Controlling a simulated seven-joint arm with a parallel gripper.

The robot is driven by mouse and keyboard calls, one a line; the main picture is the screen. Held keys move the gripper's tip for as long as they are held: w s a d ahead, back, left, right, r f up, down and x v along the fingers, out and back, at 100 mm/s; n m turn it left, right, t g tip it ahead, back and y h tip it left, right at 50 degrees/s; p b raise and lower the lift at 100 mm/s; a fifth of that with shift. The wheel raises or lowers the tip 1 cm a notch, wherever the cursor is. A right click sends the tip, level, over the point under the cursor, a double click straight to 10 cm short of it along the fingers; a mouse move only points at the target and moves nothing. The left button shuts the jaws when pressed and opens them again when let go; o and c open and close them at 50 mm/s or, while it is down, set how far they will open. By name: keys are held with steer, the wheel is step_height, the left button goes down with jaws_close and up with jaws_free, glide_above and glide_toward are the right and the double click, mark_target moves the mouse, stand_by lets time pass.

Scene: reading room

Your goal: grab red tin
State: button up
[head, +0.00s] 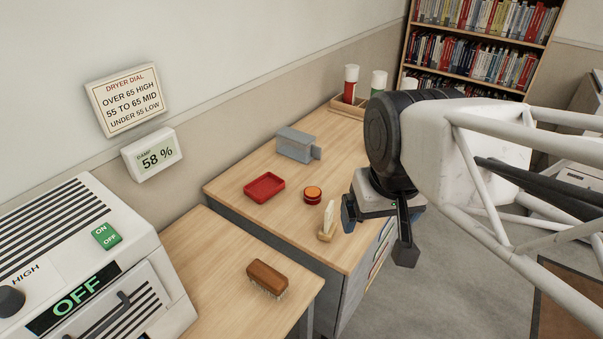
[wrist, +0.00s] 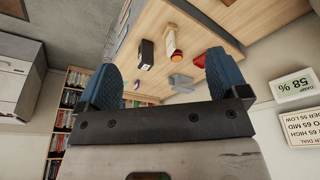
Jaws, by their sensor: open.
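The red tin (head: 312,194) is small and round with an orange top. It stands on the wooden desk top (head: 240,205), right of a shallow red tray (head: 264,187). In the wrist view the tin (wrist: 176,55) seems to show beyond the space between the fingers, small and partly covered by a pale upright piece. My gripper (head: 377,231) is open with nothing between its fingers. In the head view it appears right of the tin, apart from it. Both blue finger pads (wrist: 160,82) show in the wrist view.
A small wooden stand with a pale upright piece (head: 328,219) is between the tin and my gripper in the head view. A grey box (head: 297,145) stands behind the tin. A brush (head: 267,277) lies nearer, beside a dryer (head: 150,300). Capped bottles (head: 351,84) stand at the back.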

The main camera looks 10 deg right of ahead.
steer(key=w+d+r+n+h, duration=0.15)
steer(key=w+n+h, duration=0.25)
steer(key=w+n, duration=0.5)
steer(key=w+r+n+h, duration=0.2)
steer(key=w+n+h, duration=0.15)
steer(key=w, duration=0.85)
steer(key=w+a+n+t+h, duration=0.1)
steer(key=w+a+n, duration=0.25)
steer(key=w, duration=0.25)
steer(key=w+a+f+n+t+h, duration=0.1)
steer(key=w+a+n+t+h, duration=0.1)
steer(key=w+n, duration=0.3)
steer(key=w+a+n+t+h, duration=0.1)
steer(key=w+a+n, duration=0.2)
steer(key=w, duration=0.4)
glide_toward(312, 193)
steer(key=x, duration=0.2)
steer(key=shift+w+d+f, duration=0.15)
steer(key=shift+w+d, duration=0.05)
steer(key=shift+d, duration=0.1)
steer(key=shift+x, duration=1.25)
steer(key=shift+w, duration=0.1)
